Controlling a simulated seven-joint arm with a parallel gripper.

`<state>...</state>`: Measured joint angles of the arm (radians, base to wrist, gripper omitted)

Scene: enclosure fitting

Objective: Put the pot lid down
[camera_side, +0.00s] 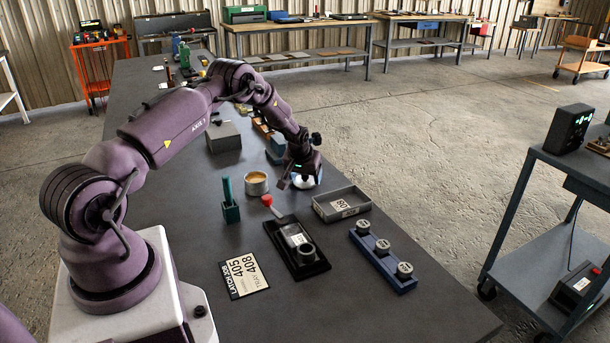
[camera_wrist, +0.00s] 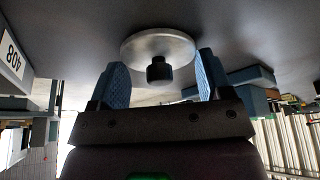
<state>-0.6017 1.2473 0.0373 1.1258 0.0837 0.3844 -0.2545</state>
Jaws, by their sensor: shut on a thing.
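The pot lid is a pale round disc with a dark knob. In the side view the lid (camera_side: 306,182) shows just below my gripper (camera_side: 300,180), partly hidden by it. In the wrist view the lid (camera_wrist: 137,47) lies between the two blue-padded fingers of my gripper (camera_wrist: 162,78), with its knob toward the camera. My gripper is shut on the lid. I cannot tell whether the lid touches the table. A round pot (camera_side: 257,187) with tan contents stands open to the left of my gripper.
A grey tray (camera_side: 322,212) labelled 408 sits just in front of my gripper. Nearby are a black fixture (camera_side: 316,266) with a red-handled lever, a blue rack (camera_side: 396,281) with three round pieces, a green holder (camera_side: 231,212) and a printed card (camera_side: 244,279). Bare table lies at front right.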

